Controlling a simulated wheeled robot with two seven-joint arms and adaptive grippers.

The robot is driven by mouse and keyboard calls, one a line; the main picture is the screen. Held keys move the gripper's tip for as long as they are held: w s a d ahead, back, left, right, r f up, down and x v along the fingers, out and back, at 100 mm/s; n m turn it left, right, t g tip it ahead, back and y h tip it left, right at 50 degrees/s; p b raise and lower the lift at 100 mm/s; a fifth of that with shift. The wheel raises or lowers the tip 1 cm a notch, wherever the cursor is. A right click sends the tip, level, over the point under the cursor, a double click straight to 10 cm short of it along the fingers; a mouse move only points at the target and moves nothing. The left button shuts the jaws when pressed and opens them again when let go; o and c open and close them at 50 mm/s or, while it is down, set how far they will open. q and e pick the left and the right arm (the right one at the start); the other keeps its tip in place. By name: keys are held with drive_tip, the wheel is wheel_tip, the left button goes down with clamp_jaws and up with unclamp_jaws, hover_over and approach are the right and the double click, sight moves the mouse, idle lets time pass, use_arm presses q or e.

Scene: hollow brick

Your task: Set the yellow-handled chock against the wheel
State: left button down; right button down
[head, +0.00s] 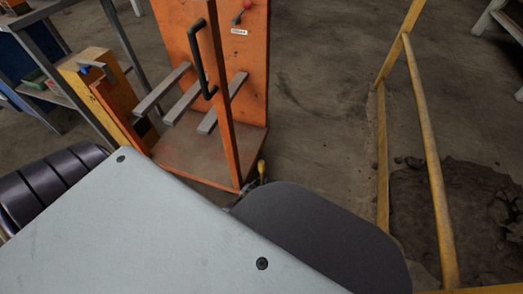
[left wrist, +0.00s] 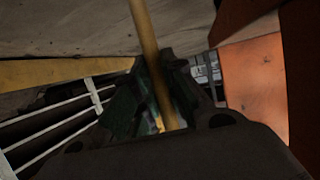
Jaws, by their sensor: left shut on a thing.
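In the left wrist view a yellow handle (left wrist: 146,32) runs down between the dark fingers of my left gripper (left wrist: 160,95), which is shut on it. In the head view only the tip of the yellow handle (head: 261,166) and a little of my left gripper (head: 258,182) show, at the near right foot of the orange cart (head: 200,165). My own grey and black parts cover the rest. I cannot make out the chock's body in either view. I cannot pick out the wheel, nor tell whether the chock touches it. My right gripper is not in view.
The orange cart has grey bars (head: 163,93) and a black pull handle (head: 201,60). Its side panel (left wrist: 258,88) is close in the left wrist view. A yellow railing (head: 428,140) borders a rubble-filled pit (head: 480,215). Bare floor (head: 315,110) lies between cart and railing.

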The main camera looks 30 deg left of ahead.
use_arm(q)
drive_tip(key=shift+w, duration=0.15)
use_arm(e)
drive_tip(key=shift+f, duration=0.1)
